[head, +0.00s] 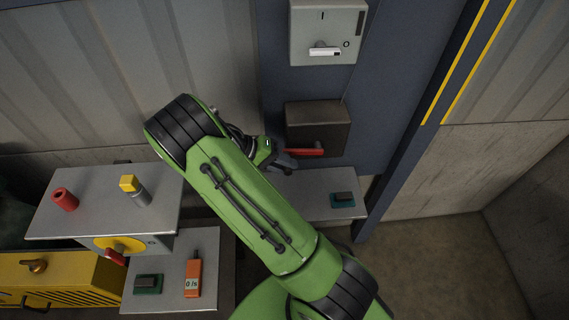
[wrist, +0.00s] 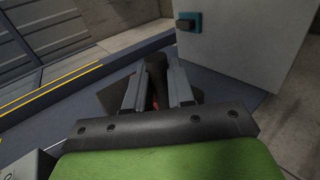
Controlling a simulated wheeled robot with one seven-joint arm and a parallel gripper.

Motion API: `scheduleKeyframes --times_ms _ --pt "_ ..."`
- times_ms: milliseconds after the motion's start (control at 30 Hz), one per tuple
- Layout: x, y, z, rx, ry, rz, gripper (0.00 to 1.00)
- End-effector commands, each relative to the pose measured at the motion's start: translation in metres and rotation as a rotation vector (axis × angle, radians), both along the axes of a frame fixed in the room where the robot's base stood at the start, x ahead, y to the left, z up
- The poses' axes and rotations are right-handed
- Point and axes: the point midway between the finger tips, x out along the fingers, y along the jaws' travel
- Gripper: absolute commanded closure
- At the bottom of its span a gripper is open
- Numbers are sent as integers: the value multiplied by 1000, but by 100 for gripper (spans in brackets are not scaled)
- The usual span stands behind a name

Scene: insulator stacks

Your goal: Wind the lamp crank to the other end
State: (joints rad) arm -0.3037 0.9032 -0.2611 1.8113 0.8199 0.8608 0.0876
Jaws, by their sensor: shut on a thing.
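A dark brown box (head: 318,125) is fixed to the blue-grey panel, with a red handle (head: 305,152) sticking out at its lower front. My gripper (head: 287,157) is at the left end of this handle and shut on it; my green arm partly hides the grip. In the wrist view the two fingers (wrist: 156,80) stand close together, with a little red between them and the dark brown box (wrist: 112,98) behind. A yellow disc (head: 120,245) with a red grip (head: 115,257) shows under the left shelf, away from my gripper. I cannot tell which handle is the lamp crank.
A grey switch box (head: 325,35) with a white lever hangs above. The left shelf (head: 90,200) holds a red cylinder (head: 65,199) and a yellow-topped part (head: 132,188). An orange meter (head: 193,278) lies lower. A right shelf (head: 310,205) holds a teal-based block (head: 343,200).

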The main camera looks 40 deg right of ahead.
Motion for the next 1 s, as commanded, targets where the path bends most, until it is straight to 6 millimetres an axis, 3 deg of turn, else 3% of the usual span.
scheduleKeyframes --times_ms 267,300,467,767,1000 --pt "1 -1 0 -1 -2 2 100" --pt "1 -1 0 -1 -2 2 76" --pt "0 -1 1 -1 -2 0 52" --pt "2 1 2 -2 -3 1 52" --pt "24 37 35 -3 -7 7 52"
